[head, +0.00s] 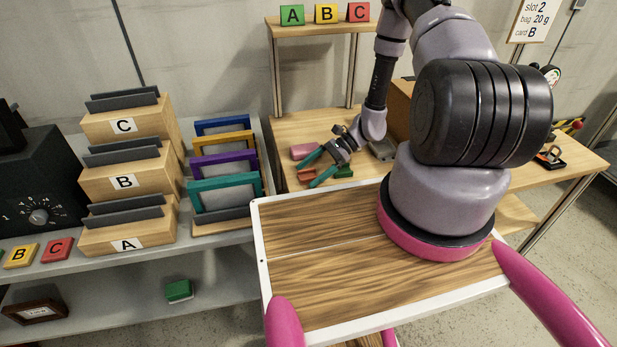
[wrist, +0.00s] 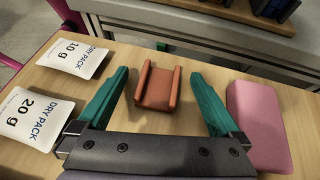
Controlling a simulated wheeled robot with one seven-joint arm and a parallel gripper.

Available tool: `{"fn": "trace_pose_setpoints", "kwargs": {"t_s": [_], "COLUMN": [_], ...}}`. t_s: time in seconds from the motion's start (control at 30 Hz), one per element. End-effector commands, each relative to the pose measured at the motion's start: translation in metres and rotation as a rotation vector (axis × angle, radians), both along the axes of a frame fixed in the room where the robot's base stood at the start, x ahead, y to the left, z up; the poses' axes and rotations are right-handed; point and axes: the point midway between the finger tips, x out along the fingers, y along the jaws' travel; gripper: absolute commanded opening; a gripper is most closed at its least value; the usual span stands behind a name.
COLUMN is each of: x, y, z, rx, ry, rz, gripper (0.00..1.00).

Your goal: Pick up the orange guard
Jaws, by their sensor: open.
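The orange guard (wrist: 157,92), a small channel-shaped piece with two raised side walls, lies on the wooden table. It also shows in the head view (head: 306,175), partly hidden by my gripper. My gripper (wrist: 160,74) has two teal fingers spread wide, one on each side of the guard, with a gap to each. It is empty. In the head view my gripper (head: 306,177) is low over the table's left end. Whether the fingertips touch the table cannot be told.
A pink block (wrist: 258,125) lies close by the right finger. A 10 g dry pack (wrist: 75,58) and a 20 g dry pack (wrist: 33,117) lie to the left. A shelf with letter cards (head: 325,25) stands behind. Coloured frames (head: 224,195) stand at the left in the head view.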

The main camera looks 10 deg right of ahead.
Motion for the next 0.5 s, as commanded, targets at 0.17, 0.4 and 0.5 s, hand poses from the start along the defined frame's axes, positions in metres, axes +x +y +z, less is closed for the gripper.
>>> {"fn": "trace_pose_setpoints", "kwargs": {"t_s": [0.17,0.4,0.5], "x": [-0.0003,-0.0002,-0.0002], "y": [0.0013,0.0011,0.0010], "z": [-0.0007,-0.0006,-0.0006], "rx": [0.000,0.000,0.000], "ry": [0.000,0.000,0.000], "rz": [0.000,0.000,0.000], "gripper": [1.00,0.27,0.06]}}
